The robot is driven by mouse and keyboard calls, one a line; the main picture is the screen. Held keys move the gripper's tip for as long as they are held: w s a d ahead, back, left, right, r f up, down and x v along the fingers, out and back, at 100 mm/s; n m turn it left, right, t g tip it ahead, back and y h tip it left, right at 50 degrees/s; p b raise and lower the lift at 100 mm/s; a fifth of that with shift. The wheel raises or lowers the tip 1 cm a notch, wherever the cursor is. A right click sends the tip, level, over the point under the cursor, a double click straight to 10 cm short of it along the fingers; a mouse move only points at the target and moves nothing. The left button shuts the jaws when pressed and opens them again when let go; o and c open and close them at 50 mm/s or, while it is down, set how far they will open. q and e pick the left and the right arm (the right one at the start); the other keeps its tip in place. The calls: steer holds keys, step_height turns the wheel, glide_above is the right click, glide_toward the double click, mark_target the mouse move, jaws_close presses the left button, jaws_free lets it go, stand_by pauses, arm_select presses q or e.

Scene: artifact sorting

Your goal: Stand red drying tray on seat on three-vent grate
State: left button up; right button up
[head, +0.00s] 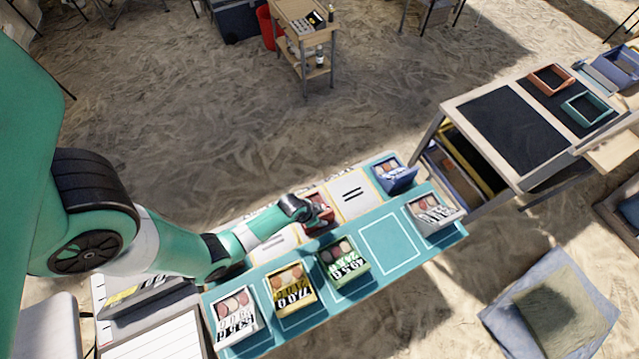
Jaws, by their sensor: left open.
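A small red drying tray (321,216) sits in the back row of the long table, partly hidden by my left gripper (306,212). My left gripper is open, with its fingers at the tray; I cannot tell whether they touch it. White panels with dark bars lie on either side: one (352,193) to the right of the tray, another (268,241) to its left, partly covered by my arm. The bars are too small to count surely, so I cannot tell which panel is the three-vent grate. My right gripper is out of view.
A blue tray (396,178) stands at the back right. The teal front strip holds a white tray (235,322), a yellow tray (291,290), a green tray (345,262) and a pale tray (434,213). An outlined square (392,246) there is empty. A black-topped table (512,130) stands right.

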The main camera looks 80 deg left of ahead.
arm_select(q)
steer(key=shift+r, duration=0.1)
steer(key=shift+r+p, duration=0.35)
steer(key=shift+p, duration=0.05)
steer(key=p+v, duration=0.9)
steer(key=v, duration=0.2)
steer(key=shift+p, duration=0.3)
steer(key=shift+s+d+r, duration=0.1)
steer(key=shift+s+r, duration=0.05)
